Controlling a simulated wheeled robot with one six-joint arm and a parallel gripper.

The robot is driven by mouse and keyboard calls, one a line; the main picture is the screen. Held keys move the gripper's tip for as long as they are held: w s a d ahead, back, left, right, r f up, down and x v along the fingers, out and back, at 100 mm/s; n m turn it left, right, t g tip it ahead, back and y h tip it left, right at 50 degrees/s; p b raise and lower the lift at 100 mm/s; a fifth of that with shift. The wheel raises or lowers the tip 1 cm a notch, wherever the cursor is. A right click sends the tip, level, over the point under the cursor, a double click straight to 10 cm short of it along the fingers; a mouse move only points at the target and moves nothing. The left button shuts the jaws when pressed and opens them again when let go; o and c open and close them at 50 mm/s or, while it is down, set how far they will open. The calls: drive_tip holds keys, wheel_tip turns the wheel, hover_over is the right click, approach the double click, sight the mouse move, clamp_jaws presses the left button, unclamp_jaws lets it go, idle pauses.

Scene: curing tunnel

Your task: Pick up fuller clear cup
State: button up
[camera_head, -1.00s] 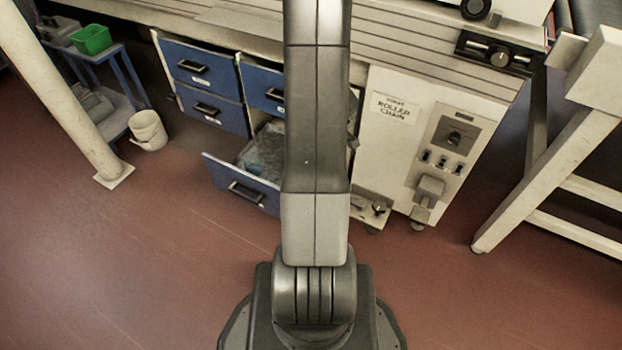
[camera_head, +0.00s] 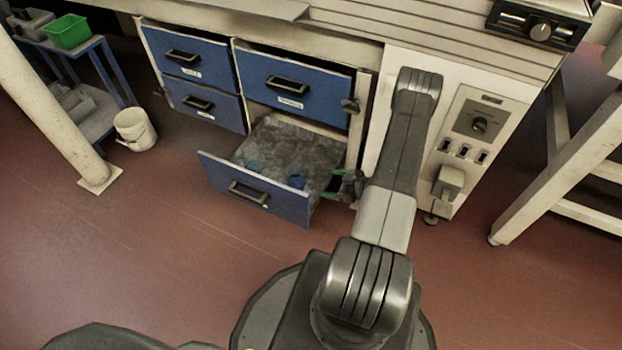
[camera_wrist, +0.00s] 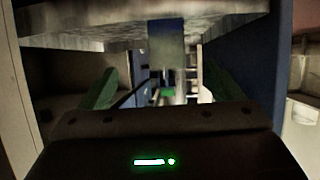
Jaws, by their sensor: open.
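Closed blue drawers (camera_head: 293,85) are above and left of the open one. The white control cabinet (camera_head: 400,85) is close on the right of my gripper. A white bucket (camera_head: 134,128), a pale post (camera_head: 50,95) and a green tray (camera_head: 68,31) are left. Red floor in front is clear.

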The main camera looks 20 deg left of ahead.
sight(304, 181)
drive_tip(key=x, duration=0.2)
drive_tip(key=b+x, duration=0.1)
drive_tip(key=x, duration=0.2)
drive_tip(key=b+x, duration=0.1)
drive_tip(key=x, duration=0.2)
drive_tip(key=shift+s+a+f, duration=0.1)
drive_tip(key=shift+s+f, duration=0.2)
drive_tip(key=shift+s, duration=0.05)
drive_tip(key=shift+a+r+b+x, duration=0.15)
drive_tip(key=shift+b+x, duration=0.3)
drive_tip(key=shift+x, duration=0.5)
drive_tip(key=shift+r+b+x, duration=0.15)
drive_tip(key=shift+b+x, duration=0.25)
drive_tip(key=shift+x, duration=0.55)
drive_tip(key=shift+a+r+b+x, duration=0.15)
drive_tip(key=shift+b+x, duration=0.3)
drive_tip(key=shift+x, duration=0.5)
drive_tip(key=shift+s+d, duration=0.1)
drive_tip(key=shift+s, duration=0.05)
drive_tip(key=c, duration=1.2)
drive_tip(key=shift+o, duration=0.2)
drive_tip(key=shift+r, duration=0.2)
